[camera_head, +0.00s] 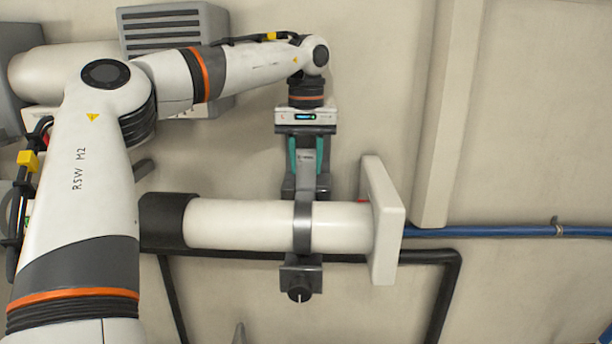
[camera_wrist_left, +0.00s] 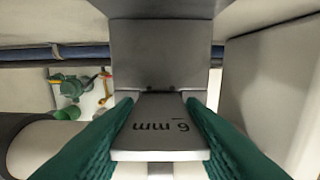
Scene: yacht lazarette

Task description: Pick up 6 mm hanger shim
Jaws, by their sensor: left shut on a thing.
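The 6 mm hanger shim (camera_wrist_left: 160,127) is a grey metal plate marked "6 mm", upside down in the left wrist view. My left gripper (camera_wrist_left: 160,120) is shut on it, with a green finger on each side. In the head view the gripper (camera_head: 306,155) points down above the white pipe, and the grey shim (camera_head: 306,165) shows between its fingers. A grey metal hanger plate (camera_wrist_left: 160,55) stands right behind the shim's far end; I cannot tell whether they touch. My right gripper is in neither view.
The white pipe (camera_head: 245,225) carries a dark hanger band (camera_head: 302,228) and a clamp block (camera_head: 300,278) below. A white flange (camera_head: 388,220) stands close at right. A blue hose (camera_head: 490,231) and black pipe (camera_head: 440,300) run along the wall. A grey vented box (camera_head: 175,25) is upper left.

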